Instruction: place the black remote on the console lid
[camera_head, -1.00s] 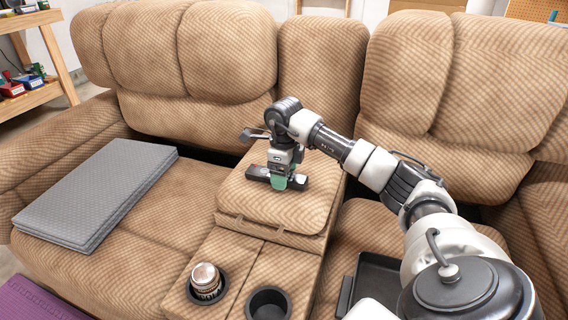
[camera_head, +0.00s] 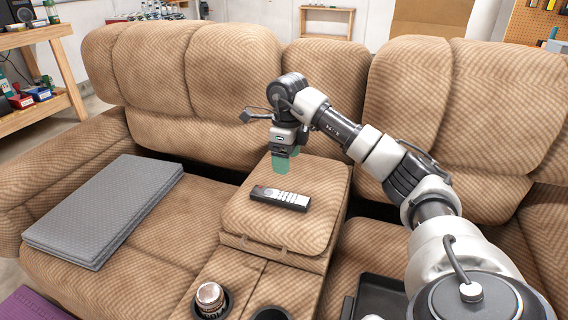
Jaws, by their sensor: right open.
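The black remote (camera_head: 280,198) lies flat on the tan padded console lid (camera_head: 285,228), with its grey buttons facing up. It rests near the middle of the lid, with bare padding around it. My right gripper (camera_head: 282,164) is above the lid, just behind and over the remote, with its green fingertips pointing down. It is open, empty and apart from the remote. My left gripper is not in view.
A cup holder with a can (camera_head: 210,297) is in front of the lid, beside another dark cup holder (camera_head: 271,313). A folded grey mat (camera_head: 103,207) lies on the left seat. A dark tray (camera_head: 378,297) is at the lower right. The sofa backrests rise behind the lid.

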